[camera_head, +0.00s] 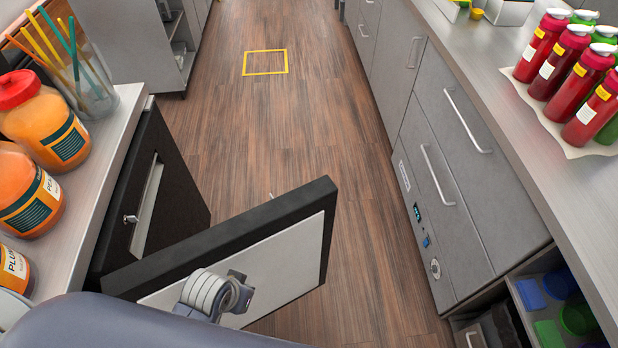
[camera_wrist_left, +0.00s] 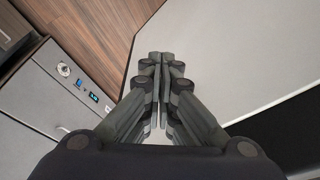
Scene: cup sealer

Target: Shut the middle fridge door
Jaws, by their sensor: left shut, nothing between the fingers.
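The fridge door (camera_head: 270,262) stands open, swung out from the left counter into the aisle. It has a dark frame, and its pale inner panel faces me. In the left wrist view the pale inner panel (camera_wrist_left: 235,65) fills the right side, with the dark frame at the lower right. My left gripper (camera_wrist_left: 160,60) is shut and empty, its fingertips over the panel's left part; I cannot tell whether they touch it. In the head view my left wrist shows in front of the panel, and the fingers are not clear. My right gripper is not in view.
A shut dark door (camera_head: 150,200) with a handle lies beyond the open one. Orange jars (camera_head: 40,120) and a glass of straws stand on the left counter. Grey drawers (camera_head: 450,170) line the right side, under red bottles (camera_head: 570,75). The wooden floor (camera_head: 310,140) between is clear.

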